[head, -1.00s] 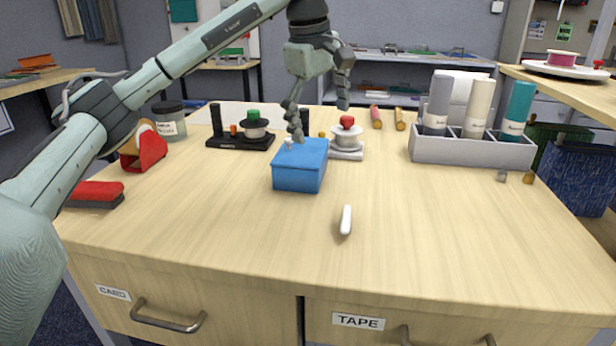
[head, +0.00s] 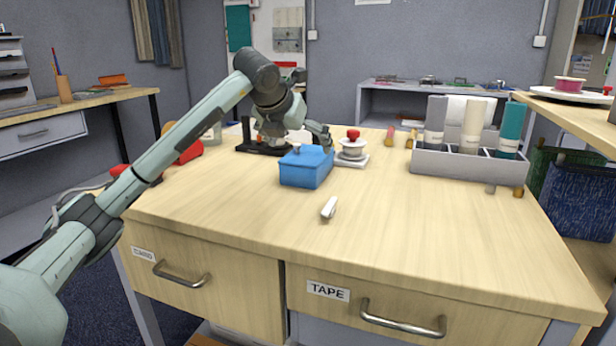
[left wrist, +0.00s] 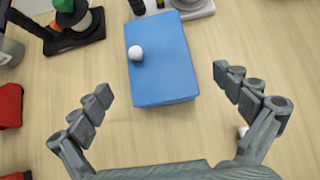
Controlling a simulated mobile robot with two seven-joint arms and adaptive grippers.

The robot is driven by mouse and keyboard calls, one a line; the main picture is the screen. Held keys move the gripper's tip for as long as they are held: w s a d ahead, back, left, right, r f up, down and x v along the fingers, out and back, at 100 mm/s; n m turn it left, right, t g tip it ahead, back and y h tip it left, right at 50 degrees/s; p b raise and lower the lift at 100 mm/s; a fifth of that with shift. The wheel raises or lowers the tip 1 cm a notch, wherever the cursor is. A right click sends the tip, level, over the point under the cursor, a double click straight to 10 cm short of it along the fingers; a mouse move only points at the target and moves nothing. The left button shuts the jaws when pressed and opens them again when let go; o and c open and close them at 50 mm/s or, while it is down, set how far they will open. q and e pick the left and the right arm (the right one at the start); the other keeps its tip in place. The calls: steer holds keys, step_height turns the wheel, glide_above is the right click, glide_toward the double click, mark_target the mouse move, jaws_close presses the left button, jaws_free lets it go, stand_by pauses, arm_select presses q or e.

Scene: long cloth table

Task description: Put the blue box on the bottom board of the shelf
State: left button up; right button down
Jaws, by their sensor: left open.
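The blue box (head: 303,172), with a flat lid and a small white knob, stands on the wooden table (head: 410,230). My left gripper (head: 318,137) is low, behind and above the box, partly hidden by its own arm. In the left wrist view the open fingers (left wrist: 162,84) are spread to either side of the near end of the blue box (left wrist: 165,75), with nothing held between them. A grey shelf unit (head: 432,84) stands at the back wall; I cannot tell whether it is the task's shelf. My right gripper is not in view.
A red-knobbed white spool stand (head: 351,150) stands close behind the box. A black stand (head: 265,150) is to its left. A grey bottle holder (head: 460,167) is at the right. A white handle-like piece (head: 328,208) lies in front. The table's front right is clear.

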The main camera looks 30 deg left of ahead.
mark_target(305, 156)
arm_select(q)
steer(key=shift+w+a+f, duration=0.1)
steer(key=shift+a+f, duration=0.05)
steer(key=shift+f, duration=0.05)
steer(key=p+x, duration=0.1)
steer(key=x, duration=0.6)
steer(key=shift+w+a+f, duration=0.1)
steer(key=shift+w+f, duration=0.1)
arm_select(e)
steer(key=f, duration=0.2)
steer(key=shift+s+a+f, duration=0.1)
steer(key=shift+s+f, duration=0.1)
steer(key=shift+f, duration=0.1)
arm_select(q)
steer(key=shift+r, duration=0.1)
steer(key=c, duration=1.4)
steer(key=shift+o, duration=0.2)
